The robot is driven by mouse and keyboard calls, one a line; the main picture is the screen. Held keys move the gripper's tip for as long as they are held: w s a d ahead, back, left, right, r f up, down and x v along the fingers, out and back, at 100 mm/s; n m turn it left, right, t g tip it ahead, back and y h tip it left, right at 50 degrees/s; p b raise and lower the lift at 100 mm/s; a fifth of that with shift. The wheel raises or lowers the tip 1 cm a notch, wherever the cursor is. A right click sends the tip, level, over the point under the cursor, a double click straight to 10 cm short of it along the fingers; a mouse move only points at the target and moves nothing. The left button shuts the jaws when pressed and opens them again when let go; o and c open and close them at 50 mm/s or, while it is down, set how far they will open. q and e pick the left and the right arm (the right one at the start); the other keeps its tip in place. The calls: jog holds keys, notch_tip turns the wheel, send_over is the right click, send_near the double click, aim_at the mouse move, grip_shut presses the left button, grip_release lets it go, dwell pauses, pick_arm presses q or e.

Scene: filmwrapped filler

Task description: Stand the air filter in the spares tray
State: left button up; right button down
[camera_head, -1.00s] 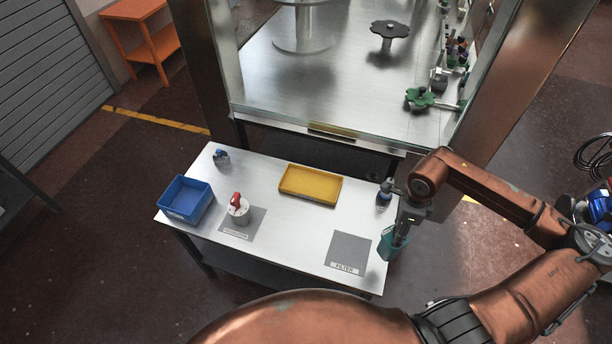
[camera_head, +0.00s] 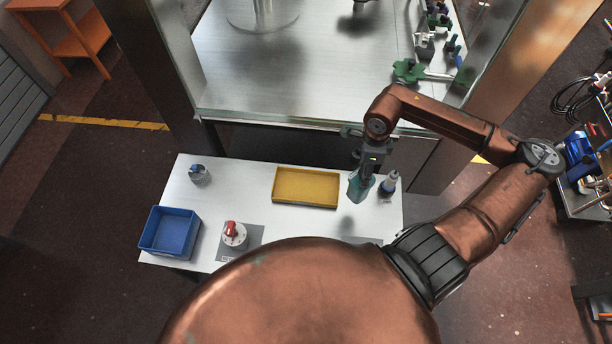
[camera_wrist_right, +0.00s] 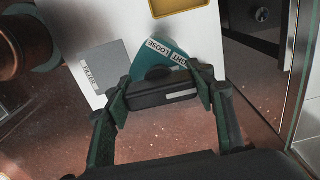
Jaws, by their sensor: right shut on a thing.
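The air filter is a teal piece (camera_head: 359,189) hanging in my right gripper (camera_head: 366,173), above the right part of the white table. In the right wrist view, the filter (camera_wrist_right: 148,60) shows teal with white label strips reading "LOOSE", and the fingers (camera_wrist_right: 160,88) are closed on it. A shallow yellow tray (camera_head: 306,188) lies empty on the table, just left of the filter; its corner shows in the right wrist view (camera_wrist_right: 176,7). No lettering on the tray is readable, so I cannot tell if it is the spares tray. My left gripper is out of view.
A bottle (camera_head: 389,183) stands close right of the filter. A blue bin (camera_head: 169,231), a white pot with a red top (camera_head: 233,234) and a small blue-topped item (camera_head: 199,174) stand further left. The grey "FILTER" mat (camera_wrist_right: 104,68) is bare. A glass-fronted cabinet rises behind.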

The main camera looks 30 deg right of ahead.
jog(key=shift+w+a+f, duration=0.2)
jog(key=shift+w+a, duration=0.1)
jog(key=shift+w, duration=0.45)
pick_arm(q)
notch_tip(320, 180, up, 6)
jog(key=p, duration=0.5)
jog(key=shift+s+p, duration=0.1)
jog(key=shift+p, duration=0.3)
pick_arm(e)
jog(key=w+a+f, duration=0.3)
jog(key=w+f, duration=0.8)
jog(key=f, duration=0.1)
jog(key=shift+w+a+f, duration=0.15)
jog(key=shift+w+a, duration=0.05)
jog(key=shift+a, duration=0.05)
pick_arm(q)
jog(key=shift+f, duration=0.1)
pick_arm(e)
jog(key=shift+f, duration=0.2)
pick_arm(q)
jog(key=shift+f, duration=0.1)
pick_arm(e)
jog(key=c, duration=0.9)
grip_release()
